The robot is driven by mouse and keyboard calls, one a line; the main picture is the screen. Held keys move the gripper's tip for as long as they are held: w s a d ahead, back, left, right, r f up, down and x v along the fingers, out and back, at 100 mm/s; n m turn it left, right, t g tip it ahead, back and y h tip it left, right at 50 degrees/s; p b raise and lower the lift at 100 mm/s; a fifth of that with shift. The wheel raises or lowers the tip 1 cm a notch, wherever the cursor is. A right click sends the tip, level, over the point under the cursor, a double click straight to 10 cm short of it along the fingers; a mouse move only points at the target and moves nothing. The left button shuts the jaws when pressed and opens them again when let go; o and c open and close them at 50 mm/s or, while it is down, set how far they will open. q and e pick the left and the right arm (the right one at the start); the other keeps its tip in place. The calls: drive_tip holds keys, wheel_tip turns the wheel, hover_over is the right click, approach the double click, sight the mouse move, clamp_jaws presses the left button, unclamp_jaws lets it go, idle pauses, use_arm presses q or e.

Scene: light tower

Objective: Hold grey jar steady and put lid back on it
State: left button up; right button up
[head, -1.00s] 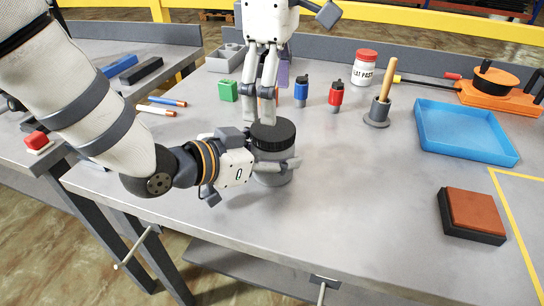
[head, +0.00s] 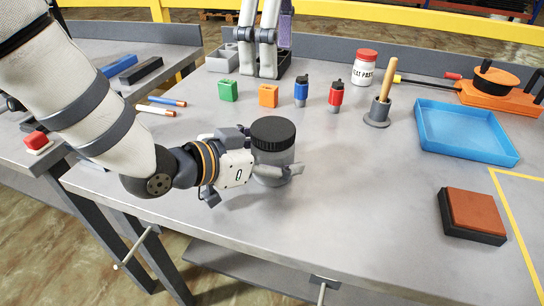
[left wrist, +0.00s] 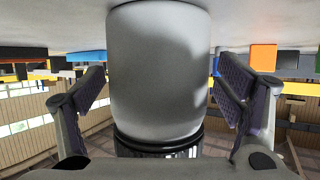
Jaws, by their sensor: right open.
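The grey jar (head: 272,158) stands upright on the table, with its black lid (head: 273,131) sitting level on top. How tightly the lid is seated I cannot tell. My left gripper (head: 270,165) reaches in from the left with a finger on either side of the jar. In the left wrist view the jar (left wrist: 158,75) fills the middle, lid edge (left wrist: 158,142) lowest, and a gap shows between it and the right-hand finger. My right gripper (head: 256,74) is open and empty at the back of the table, well clear of the jar.
A blue tray (head: 465,135) and a brown-topped block (head: 472,213) lie right.

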use_arm(q)
drive_tip(key=v, duration=1.2)
drive_tip(key=shift+s, duration=0.1)
